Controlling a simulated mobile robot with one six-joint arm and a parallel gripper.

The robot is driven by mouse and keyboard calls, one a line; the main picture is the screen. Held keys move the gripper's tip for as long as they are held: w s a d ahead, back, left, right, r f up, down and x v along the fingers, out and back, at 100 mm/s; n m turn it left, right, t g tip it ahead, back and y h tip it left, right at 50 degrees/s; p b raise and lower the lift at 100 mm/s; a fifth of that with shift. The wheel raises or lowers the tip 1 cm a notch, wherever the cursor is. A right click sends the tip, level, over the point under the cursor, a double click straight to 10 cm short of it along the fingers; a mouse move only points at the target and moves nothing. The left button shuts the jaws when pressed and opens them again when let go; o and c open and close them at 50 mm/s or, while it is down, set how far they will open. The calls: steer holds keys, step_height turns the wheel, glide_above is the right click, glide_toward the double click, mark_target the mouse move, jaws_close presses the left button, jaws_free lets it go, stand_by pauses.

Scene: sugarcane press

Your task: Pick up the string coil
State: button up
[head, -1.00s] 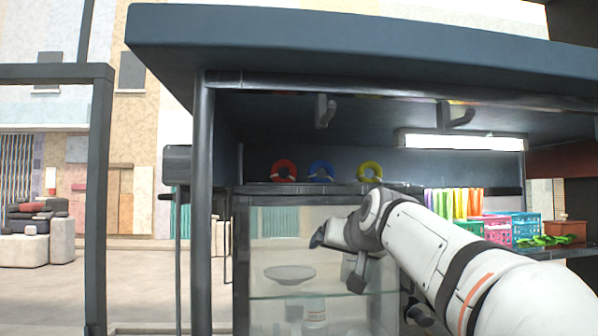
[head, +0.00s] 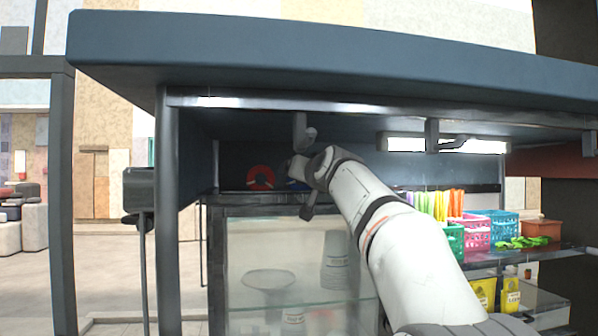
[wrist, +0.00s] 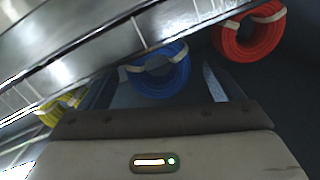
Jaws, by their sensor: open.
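Three string coils lie on top of the glass cabinet. In the wrist view, the blue coil (wrist: 172,82) with a pale band shows between the two fingers of my gripper (wrist: 157,82), which is open and holds nothing. I cannot tell how far the fingertips reach along it. The red coil (wrist: 248,42) is at the upper right and the yellow coil (wrist: 60,108) at the left edge. In the head view, my gripper (head: 296,172) is at the cabinet top, right of the red coil (head: 261,178). It mostly hides the blue coil, and my arm hides the yellow one.
The glass cabinet (head: 240,262) stands below the coils. The stall roof (head: 330,62) and a hanging hook (head: 303,133) are close above my arm. Coloured baskets (head: 476,230) stand on a counter to the right.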

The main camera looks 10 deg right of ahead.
steer(key=shift+w, duration=0.5)
steer(key=shift+s, duration=0.1)
steer(key=shift+s, duration=0.1)
steer(key=c, duration=1)
steer(key=shift+r, duration=0.75)
steer(key=s+b, duration=0.2)
steer(key=s, duration=0.4)
steer(key=s+d+b, duration=0.1)
steer(key=s+b, duration=0.2)
steer(key=s, duration=0.3)
steer(key=s+b, duration=0.2)
steer(key=s, duration=0.3)
steer(key=shift+s+d, duration=0.4)
